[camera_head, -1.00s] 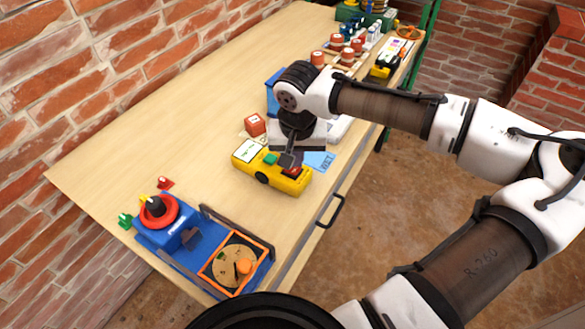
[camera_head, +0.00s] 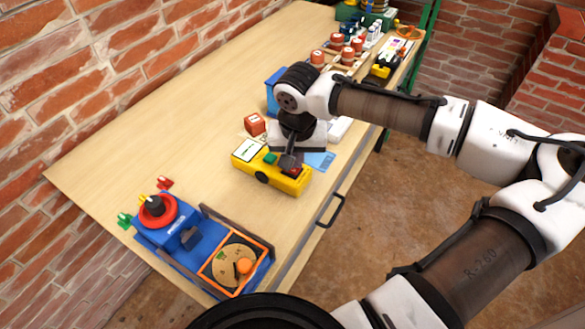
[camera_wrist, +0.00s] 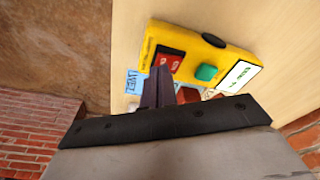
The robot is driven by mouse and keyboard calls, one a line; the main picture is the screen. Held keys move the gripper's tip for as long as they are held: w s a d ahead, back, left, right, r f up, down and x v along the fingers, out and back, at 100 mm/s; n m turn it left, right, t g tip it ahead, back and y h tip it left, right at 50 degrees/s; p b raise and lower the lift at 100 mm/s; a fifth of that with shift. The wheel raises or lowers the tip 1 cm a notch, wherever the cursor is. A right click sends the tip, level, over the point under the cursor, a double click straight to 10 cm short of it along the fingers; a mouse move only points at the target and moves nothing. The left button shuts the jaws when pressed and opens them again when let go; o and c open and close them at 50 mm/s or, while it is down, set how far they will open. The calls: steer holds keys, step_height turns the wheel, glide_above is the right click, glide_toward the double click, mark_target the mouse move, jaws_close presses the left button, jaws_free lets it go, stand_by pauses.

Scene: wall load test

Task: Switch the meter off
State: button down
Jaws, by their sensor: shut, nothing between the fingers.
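The yellow meter (camera_head: 285,182) lies on the wooden table, with a white display, a green button (camera_head: 270,158) and a red rocker switch. In the wrist view, the meter (camera_wrist: 215,48) shows its red switch (camera_wrist: 168,60), green button (camera_wrist: 206,72) and display (camera_wrist: 238,77). My gripper (camera_head: 287,162) is shut and empty, its fingertips at the switch end of the meter. In the wrist view, the fingers (camera_wrist: 163,72) reach the near edge of the red switch. I cannot tell whether they touch it or which way the rocker is set.
A red block (camera_head: 255,124) stands close behind the meter, and a blue card (camera_head: 320,160) lies to its right. A blue device (camera_head: 172,236) with a red ring and an orange-framed dial stands front left. The table's left middle is clear.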

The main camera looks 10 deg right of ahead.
steer(key=shift+f+b, duration=0.35)
steer(key=shift+f, duration=0.25)
step_height(320, 180, up, 7)
steer(key=p, duration=0.6)
stand_by(0.4)
stand_by(0.5)
